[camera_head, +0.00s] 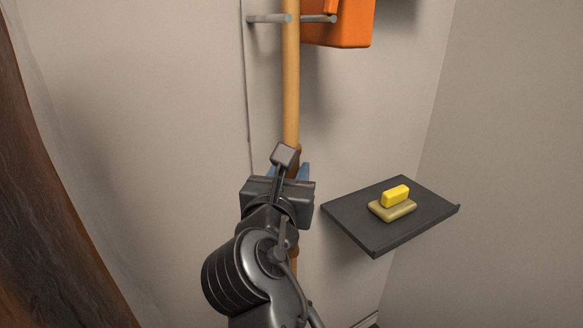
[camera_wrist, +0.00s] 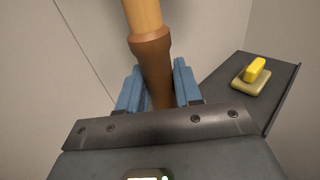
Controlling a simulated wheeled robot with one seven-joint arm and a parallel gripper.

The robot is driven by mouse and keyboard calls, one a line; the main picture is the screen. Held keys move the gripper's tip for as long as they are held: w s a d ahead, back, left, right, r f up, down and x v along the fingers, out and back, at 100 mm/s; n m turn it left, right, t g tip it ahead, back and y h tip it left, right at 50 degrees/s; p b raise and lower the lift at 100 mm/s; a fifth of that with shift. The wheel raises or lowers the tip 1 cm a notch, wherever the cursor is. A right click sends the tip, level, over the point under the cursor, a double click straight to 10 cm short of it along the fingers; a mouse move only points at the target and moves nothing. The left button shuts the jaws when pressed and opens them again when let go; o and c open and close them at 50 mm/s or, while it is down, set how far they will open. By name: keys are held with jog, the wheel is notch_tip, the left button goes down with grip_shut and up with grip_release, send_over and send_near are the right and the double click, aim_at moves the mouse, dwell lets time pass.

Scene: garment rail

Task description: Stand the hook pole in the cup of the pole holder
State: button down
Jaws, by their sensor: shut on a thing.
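The hook pole (camera_head: 291,85) is a long light-wood pole, standing about upright in front of the wall. It has a brown grip section (camera_wrist: 152,68), seen between the blue fingers in the wrist view. My gripper (camera_wrist: 160,92) is shut on this brown section; in the head view the gripper (camera_head: 291,172) is mostly hidden behind my wrist. The pole's top is out of frame. A short piece of the pole shows below my wrist, and its lower end is hidden by my arm. I cannot make out the pole holder or its cup in either view.
A dark shelf (camera_head: 345,214) juts out to the right of my gripper, with a yellow block (camera_head: 395,195) on a tan block (camera_head: 392,211). Grey pegs (camera_head: 268,19) and an orange thing (camera_head: 345,30) are by the upper pole. A dark wooden edge (camera_head: 40,210) stands at left.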

jog(key=shift+f+b, duration=1.35)
jog(key=shift+f, duration=3.25)
jog(key=c, duration=0.7)
grip_release()
jog(key=shift+s+f, duration=0.1)
